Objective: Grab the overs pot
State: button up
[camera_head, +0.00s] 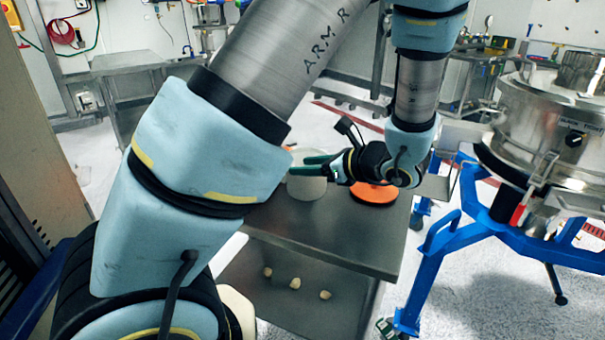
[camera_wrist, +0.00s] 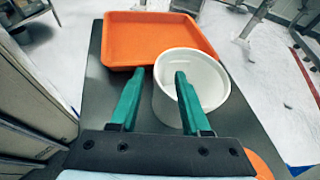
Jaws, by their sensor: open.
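The overs pot appears to be the white round pot (camera_head: 306,189), standing upright on the metal table and partly hidden by my arm and fingers. It also shows in the wrist view (camera_wrist: 213,84), with its open top toward the camera. My gripper (camera_head: 305,165) is open and empty, its green fingers at about the pot's rim height. In the wrist view (camera_wrist: 158,72) the left finger is outside the pot's left side and the right finger overlaps its mouth. I cannot tell whether that finger is inside the pot or above it, or whether anything touches.
An orange tray (camera_wrist: 160,38) lies behind the pot on the metal table (camera_head: 350,232). An orange disc (camera_head: 374,193) lies to the pot's right. A steel sifter (camera_head: 540,120) on a blue frame (camera_head: 440,245) stands at the right. Several small pale pieces lie on the lower shelf.

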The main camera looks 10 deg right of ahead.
jog(key=shift+x, duration=1.75)
jog(key=shift+f, duration=0.1)
grip_shut()
